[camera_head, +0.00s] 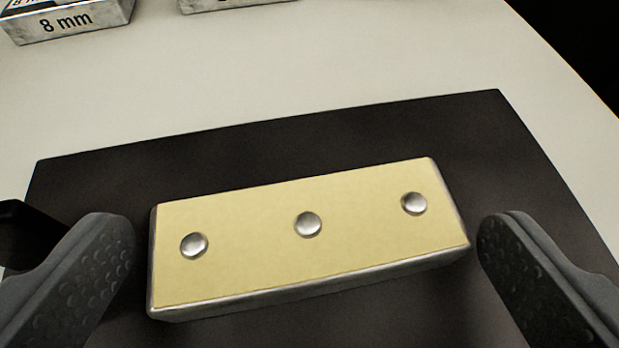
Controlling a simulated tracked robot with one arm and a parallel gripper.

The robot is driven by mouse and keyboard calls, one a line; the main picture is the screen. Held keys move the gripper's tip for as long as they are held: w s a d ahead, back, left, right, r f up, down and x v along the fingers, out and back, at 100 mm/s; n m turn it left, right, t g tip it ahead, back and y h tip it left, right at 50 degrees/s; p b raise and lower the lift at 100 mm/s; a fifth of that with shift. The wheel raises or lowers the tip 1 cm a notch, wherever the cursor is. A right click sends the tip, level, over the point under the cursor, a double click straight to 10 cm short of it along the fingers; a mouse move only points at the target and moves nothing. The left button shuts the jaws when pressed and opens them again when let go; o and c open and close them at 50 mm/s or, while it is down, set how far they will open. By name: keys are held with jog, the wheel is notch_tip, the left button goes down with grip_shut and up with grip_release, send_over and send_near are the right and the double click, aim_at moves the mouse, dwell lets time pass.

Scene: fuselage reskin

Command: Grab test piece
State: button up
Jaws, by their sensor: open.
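The test piece (255,260) is a pale yellow rectangular block with silver edges and three round rivet heads along its top. It lies slightly tilted in the picture on a black mat (300,137). My gripper (308,240) is open, with one dark textured finger beyond the left end of the block and the other beyond its right end. A small gap shows between each finger and the block, so neither appears to touch it. The lower parts of both fingers run out of the picture.
A metal block marked "8 mm" (68,22) stands at the top left on the pale table (250,75). Another metal block (235,4) is cut off at the top edge. The table's curved edge is at the upper right, with darkness beyond. The table between mat and blocks is clear.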

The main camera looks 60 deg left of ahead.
jog(key=shift+w+a+f, duration=0.35)
jog(key=shift+a, duration=0.15)
jog(key=c, duration=0.6)
jog(key=shift+r, duration=0.1)
jog(key=shift+c, duration=0.2)
